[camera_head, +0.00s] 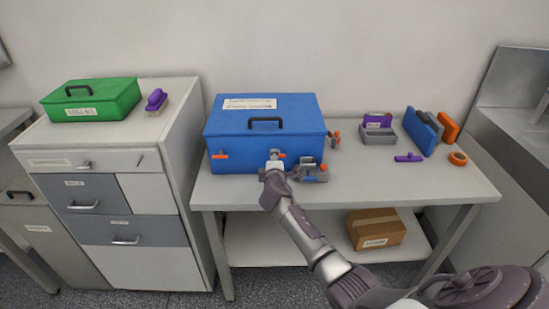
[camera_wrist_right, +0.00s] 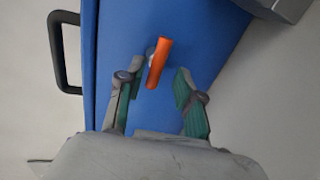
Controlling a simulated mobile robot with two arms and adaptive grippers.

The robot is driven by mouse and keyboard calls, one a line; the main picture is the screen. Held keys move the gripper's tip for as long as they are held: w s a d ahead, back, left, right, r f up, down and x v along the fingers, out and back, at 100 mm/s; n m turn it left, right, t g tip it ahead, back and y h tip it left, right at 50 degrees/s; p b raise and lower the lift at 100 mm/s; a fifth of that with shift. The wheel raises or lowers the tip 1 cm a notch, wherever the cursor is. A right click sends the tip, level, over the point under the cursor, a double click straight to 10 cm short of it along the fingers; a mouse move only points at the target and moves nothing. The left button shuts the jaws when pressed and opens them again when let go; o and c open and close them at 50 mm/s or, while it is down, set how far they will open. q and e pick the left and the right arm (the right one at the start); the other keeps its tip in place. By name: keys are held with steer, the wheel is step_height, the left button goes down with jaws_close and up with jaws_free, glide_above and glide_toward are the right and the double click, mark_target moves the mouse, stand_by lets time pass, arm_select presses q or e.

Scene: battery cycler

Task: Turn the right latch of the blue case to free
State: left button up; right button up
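The blue case (camera_head: 240,163) stands closed on the table, with a black handle (camera_head: 265,123) on its lid. Its right latch is a small orange bar (camera_head: 279,154) on the front face, partly covered by my gripper in the head view. In the wrist view the orange latch (camera_wrist_right: 158,62) lies roughly across the front, slightly tilted. My right gripper (camera_wrist_right: 157,82) is open, with one finger on each side of the latch's near end; contact is not visible. A left orange latch (camera_head: 220,155) sits on the same face. My left gripper is not in view.
Orange-tipped parts (camera_head: 334,137) sit at the case's right side. A purple-and-grey holder (camera_head: 378,136) and blue block (camera_head: 419,131) stand further right. The table's front right is clear.

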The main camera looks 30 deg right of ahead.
steer(key=shift+r, duration=0.1)
stand_by(0.3)
steer(key=v, duration=1.2)
